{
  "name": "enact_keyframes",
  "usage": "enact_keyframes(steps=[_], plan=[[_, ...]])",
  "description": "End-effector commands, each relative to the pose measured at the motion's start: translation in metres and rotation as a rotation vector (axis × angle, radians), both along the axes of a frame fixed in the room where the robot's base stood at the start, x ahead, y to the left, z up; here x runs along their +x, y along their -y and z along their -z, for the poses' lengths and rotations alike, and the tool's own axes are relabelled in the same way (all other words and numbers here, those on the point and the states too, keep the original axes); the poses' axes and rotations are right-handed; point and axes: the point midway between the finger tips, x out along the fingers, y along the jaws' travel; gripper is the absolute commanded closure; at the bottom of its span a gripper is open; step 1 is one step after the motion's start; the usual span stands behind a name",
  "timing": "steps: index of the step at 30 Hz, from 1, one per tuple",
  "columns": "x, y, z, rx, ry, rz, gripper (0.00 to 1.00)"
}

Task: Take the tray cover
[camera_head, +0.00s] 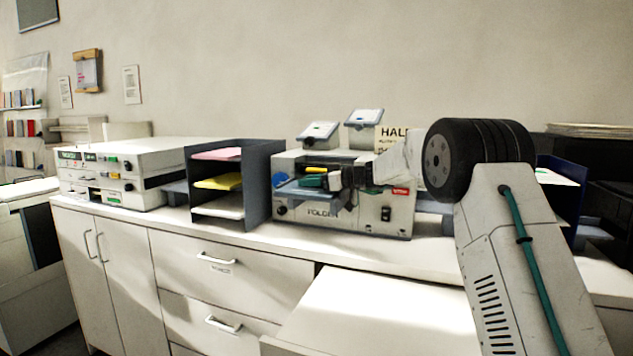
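A pale machine (395,212) with partly hidden lettering on its front stands on the counter near the middle. I cannot tell which part is the tray cover. My gripper (339,182) is in front of the machine, at the right end of the plate and green piece. Its dark fingers overlap them in the picture, so contact and opening are unclear. My arm hides the machine's upper right part.
A dark sorter (263,185) with pink, yellow and white paper stands left of the machine. A white device (135,165) is farther left. A dark-blue rack (566,190) stands at right, partly behind my arm. The counter's front strip (300,242) is clear.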

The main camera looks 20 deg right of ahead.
Motion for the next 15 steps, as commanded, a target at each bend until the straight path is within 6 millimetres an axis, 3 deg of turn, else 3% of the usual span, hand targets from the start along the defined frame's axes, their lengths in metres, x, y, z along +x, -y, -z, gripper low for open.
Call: enact_keyframes(steps=[6, 11, 15], plan=[[0.0001, -0.0003, -0.0002, 0.0, 0.0, 0.0, 0.62], [0.0, -0.0003, -0.0003, 0.0, 0.0, 0.0, 1.0], [-0.0001, -0.0004, -0.0003, 0.0, 0.0, 0.0, 1.0]])
